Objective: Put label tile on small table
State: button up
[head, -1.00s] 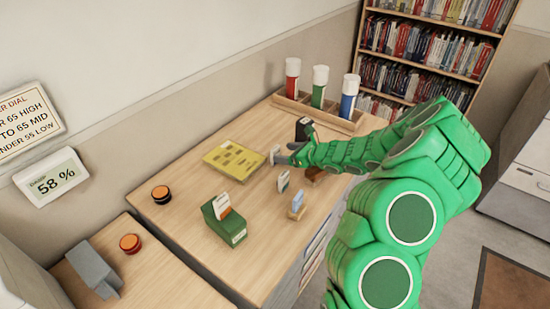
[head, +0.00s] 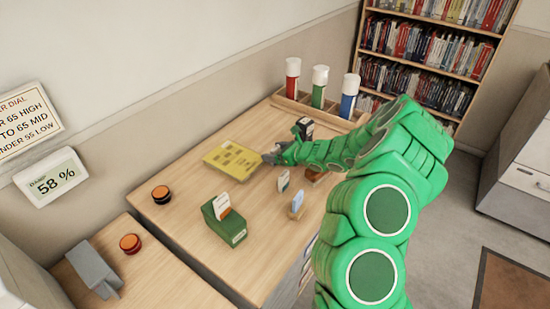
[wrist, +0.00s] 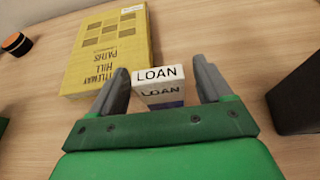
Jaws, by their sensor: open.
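A white tile lettered LOAN (wrist: 158,84), likely the label tile, stands between my gripper's fingers in the wrist view, with a dark band low on it. My gripper (wrist: 160,72) is open, one finger on each side of the tile, with a gap visible on the right. In the head view my gripper (head: 272,157) is low over the desk beside the yellow book (head: 233,160) and hides the tile. A separate wooden surface (head: 160,283) at the lower left may be the small table.
The desk also holds a green card box (head: 224,225), small upright cards (head: 297,203), a black block (head: 304,128) and a rack of colored tubes (head: 319,88). An orange button (head: 130,243) and grey object (head: 93,268) occupy the lower-left surface.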

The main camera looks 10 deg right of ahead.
aim_at(275, 148)
jog(key=c, duration=1.2)
jog(key=shift+o, duration=0.2)
jog(key=shift+r, duration=0.5)
notch_tip(275, 148, up, 2)
jog(key=shift+r, duration=0.1)
jog(key=s+r, duration=0.9)
jog(key=s, duration=0.5)
jog(key=shift+d+r, duration=0.15)
jog(key=shift+r, duration=0.25)
